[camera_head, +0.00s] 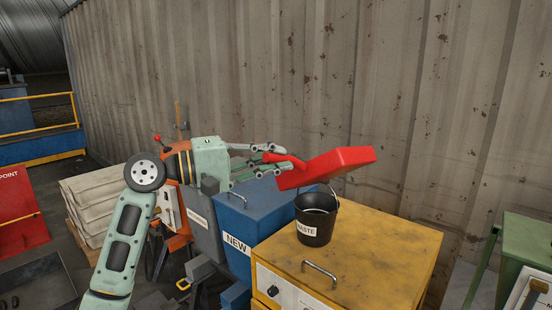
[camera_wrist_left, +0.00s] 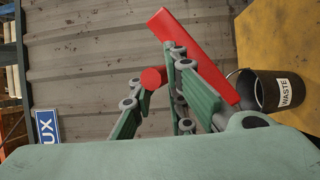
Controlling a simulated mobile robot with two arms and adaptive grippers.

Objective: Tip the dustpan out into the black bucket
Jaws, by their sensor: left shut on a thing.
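The red dustpan (camera_head: 335,165) is held in the air by my left gripper (camera_head: 268,161), which is shut on its handle. In the head view the pan sits above and slightly right of the black bucket, tilted. The black bucket (camera_head: 316,225) carries a WASTE label and stands on the yellow cabinet (camera_head: 395,245). In the left wrist view the dustpan (camera_wrist_left: 200,60) runs between the green fingers (camera_wrist_left: 165,95), and the bucket (camera_wrist_left: 262,90) is beside it at right. The dustpan's contents are hidden. My right gripper is not in view.
A blue bin (camera_head: 255,215) labelled NEW stands left of the yellow cabinet. A corrugated metal wall (camera_head: 300,80) is behind. Green equipment (camera_head: 525,255) stands at the right. The cabinet top right of the bucket is clear.

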